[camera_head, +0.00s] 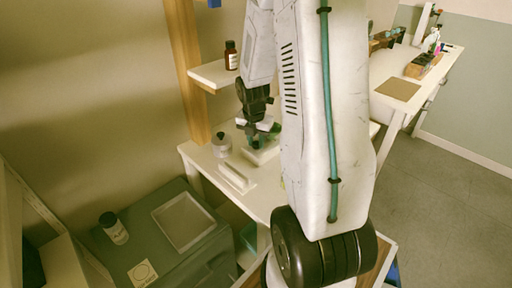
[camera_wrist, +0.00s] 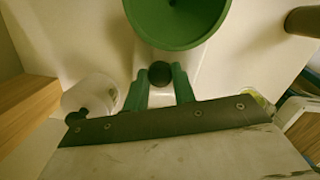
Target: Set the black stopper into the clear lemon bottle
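My gripper (camera_head: 256,140) is low over the worktable, its green fingers (camera_wrist: 160,80) pointing down. In the wrist view the black stopper (camera_wrist: 160,73) shows as a round dark knob between the fingertips, which appear to touch it on both sides. A clear bottle with a dark top (camera_head: 221,146) stands on the table left of my gripper; a clear vessel with a dark top (camera_wrist: 88,98) is at the left in the wrist view. No label is readable, so I cannot tell which is the lemon bottle. A yellow-green rim (camera_wrist: 262,101) is partly hidden at the right.
A green funnel-like bowl (camera_wrist: 178,18) is just beyond the fingertips. A white block (camera_head: 263,154) and a white tray (camera_head: 237,178) are on the worktable (camera_head: 262,205). A brown bottle (camera_head: 231,56) stands on the shelf above. My arm hides the table's right part.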

